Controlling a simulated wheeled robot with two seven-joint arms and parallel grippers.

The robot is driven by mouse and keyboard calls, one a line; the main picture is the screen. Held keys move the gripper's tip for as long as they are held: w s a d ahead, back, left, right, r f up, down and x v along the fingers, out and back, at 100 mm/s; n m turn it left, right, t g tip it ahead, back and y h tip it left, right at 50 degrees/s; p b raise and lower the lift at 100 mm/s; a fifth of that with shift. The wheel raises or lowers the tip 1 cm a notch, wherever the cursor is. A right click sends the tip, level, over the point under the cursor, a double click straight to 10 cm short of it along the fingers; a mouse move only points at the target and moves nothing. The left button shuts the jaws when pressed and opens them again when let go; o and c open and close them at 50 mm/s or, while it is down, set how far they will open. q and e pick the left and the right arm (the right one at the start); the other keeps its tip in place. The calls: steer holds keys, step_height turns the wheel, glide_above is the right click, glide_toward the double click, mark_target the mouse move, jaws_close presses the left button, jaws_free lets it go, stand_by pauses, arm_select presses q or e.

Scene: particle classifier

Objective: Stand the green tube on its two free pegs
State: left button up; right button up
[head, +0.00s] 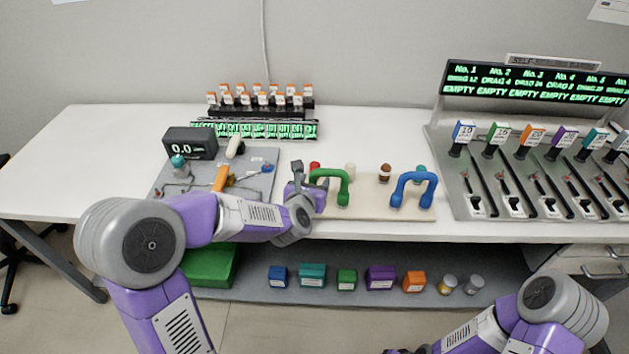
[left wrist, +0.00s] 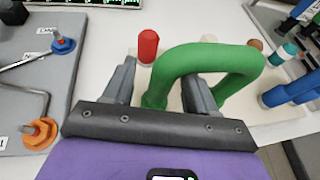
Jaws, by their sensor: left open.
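The green tube (head: 330,175) is an upside-down U standing on the left part of a beige board (head: 375,207). In the left wrist view the tube (left wrist: 215,55) arches across the gripper. My left gripper (left wrist: 160,80) is open, with the tube's near leg between its fingers and the right finger inside the arch. It shows at the board's left edge in the head view (head: 305,185). A red peg (left wrist: 148,45) stands just behind the tube. The feet of the tube are partly hidden, so I cannot tell how they sit. My right gripper is not clearly seen.
A blue arch (head: 413,185) stands on the board's right. White (head: 350,170), brown (head: 385,172) and teal pegs (head: 420,172) stand along its back. A grey panel (head: 262,160) with fittings lies left. A lever console (head: 540,185) stands right. Boxes sit on the lower shelf.

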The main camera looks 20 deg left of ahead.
arm_select(q)
steer(key=v, duration=0.6)
steer(key=shift+s+p, duration=0.2)
steer(key=shift+p, duration=0.25)
arm_select(e)
steer(key=shift+r, duration=0.5)
arm_select(q)
steer(key=shift+r, duration=0.1)
arm_select(e)
steer(key=shift+s, duration=0.1)
